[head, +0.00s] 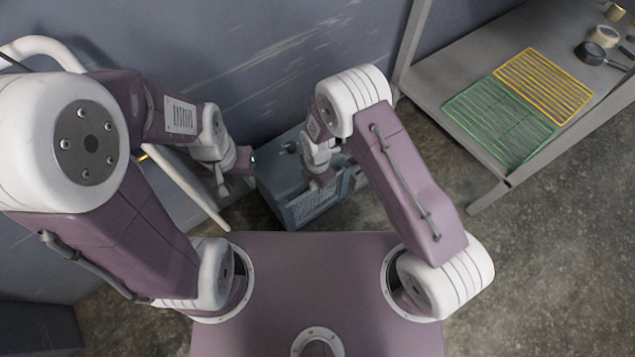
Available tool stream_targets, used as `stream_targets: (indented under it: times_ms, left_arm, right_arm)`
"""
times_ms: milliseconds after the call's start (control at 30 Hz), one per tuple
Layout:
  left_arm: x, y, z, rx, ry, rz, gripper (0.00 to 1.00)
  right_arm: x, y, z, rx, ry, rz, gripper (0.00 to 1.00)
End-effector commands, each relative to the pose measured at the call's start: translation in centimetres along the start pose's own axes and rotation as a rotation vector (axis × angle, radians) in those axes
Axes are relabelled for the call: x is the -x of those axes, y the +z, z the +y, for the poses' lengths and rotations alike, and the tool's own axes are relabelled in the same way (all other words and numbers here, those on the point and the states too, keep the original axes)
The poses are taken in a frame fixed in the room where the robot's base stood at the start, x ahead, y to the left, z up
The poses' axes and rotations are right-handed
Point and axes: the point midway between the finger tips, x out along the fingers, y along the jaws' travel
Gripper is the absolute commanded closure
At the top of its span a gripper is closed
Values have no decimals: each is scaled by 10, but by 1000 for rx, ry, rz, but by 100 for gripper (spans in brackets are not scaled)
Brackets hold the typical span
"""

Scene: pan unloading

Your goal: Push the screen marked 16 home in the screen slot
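A blue-grey box-like unit (275,181) stands on the floor ahead, against the wall. A pale, finely patterned panel (312,207) shows low on its near side; I cannot tell whether this is the screen. No number 16 can be read, and the slot is not clear at this size. My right gripper (321,182) is at the near upper edge of the unit; whether it touches or holds anything is hidden. My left gripper (246,163) is just left of the unit, apart from the patterned panel. Its finger opening is too small to tell.
A grey bench (460,75) at the right carries a green rack (498,122), a yellow rack (543,86), a dark pan (590,53) and a roll of tape (603,36). A white rail (190,187) runs beside my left arm. Concrete floor is clear between unit and bench.

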Motion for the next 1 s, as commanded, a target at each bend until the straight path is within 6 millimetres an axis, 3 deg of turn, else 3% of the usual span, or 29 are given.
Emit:
stream_targets:
  times_ms: [33, 200, 400, 1000]
  left_arm:
    - [9, -1, 0, 0, 0, 0, 64]
    - [35, -4, 1, 0, 0, 0, 64]
    - [50, -5, 1, 0, 0, 0, 64]
    - [50, -5, 1, 0, 0, 0, 64]
  right_arm:
    - [15, 0, 7, 0, 21, -2, 60]
    - [58, 1, 7, 0, 22, -2, 60]
    - [87, 0, 3, -1, 12, -1, 60]
    - [89, 0, 0, -1, 5, -1, 60]
